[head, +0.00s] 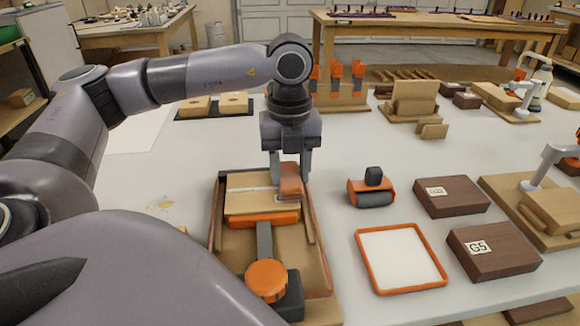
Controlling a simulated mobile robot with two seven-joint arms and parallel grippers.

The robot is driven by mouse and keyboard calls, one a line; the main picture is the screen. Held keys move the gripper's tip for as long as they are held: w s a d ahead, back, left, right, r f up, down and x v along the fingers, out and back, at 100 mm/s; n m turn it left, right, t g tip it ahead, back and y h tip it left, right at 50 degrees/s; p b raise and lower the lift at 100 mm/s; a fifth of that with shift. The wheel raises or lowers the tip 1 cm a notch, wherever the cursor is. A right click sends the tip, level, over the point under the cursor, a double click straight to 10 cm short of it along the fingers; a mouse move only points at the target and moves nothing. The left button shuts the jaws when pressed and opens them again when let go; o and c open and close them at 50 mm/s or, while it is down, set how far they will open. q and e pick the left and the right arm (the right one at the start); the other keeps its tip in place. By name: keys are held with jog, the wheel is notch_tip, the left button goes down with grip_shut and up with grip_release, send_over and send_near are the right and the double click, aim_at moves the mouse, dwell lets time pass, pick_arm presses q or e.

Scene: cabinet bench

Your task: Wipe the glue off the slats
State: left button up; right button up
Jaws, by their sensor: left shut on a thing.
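My left gripper (290,172) comes down from above and is shut on a reddish-brown block-like wiper (290,188). The wiper is over the right end of the pale wooden slats (248,202), at or very near their surface; I cannot tell if it touches. A thin whitish line, perhaps glue, shows along the slats to the left of the wiper. The slats lie in a tray with a reddish-brown rim (322,262). An orange and dark grey clamp (266,278) sits at their near side. My right gripper is not in view.
An orange-framed white pad (400,258), an orange and grey roller-like tool (371,190) and dark brown blocks (493,250) lie to the right. Yellowish spots (163,204) mark the bench at left. Orange upright clamps (336,78) stand behind. The bench left of the tray is mostly clear.

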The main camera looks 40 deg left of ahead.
aim_at(269, 189)
pick_arm(q)
jog(key=shift+f, duration=0.25)
jog(key=shift+s+a+r, duration=0.1)
jog(key=shift+s+a, duration=0.55)
jog(key=shift+s, duration=0.2)
jog(key=shift+s+a+b, duration=0.1)
jog(key=shift+b, duration=0.2)
jog(key=shift+s+a, duration=0.45)
jog(key=shift+s, duration=0.1)
jog(key=shift+s+a+b, duration=0.35)
jog(key=shift+s+a, duration=0.5)
jog(key=shift+s, duration=0.2)
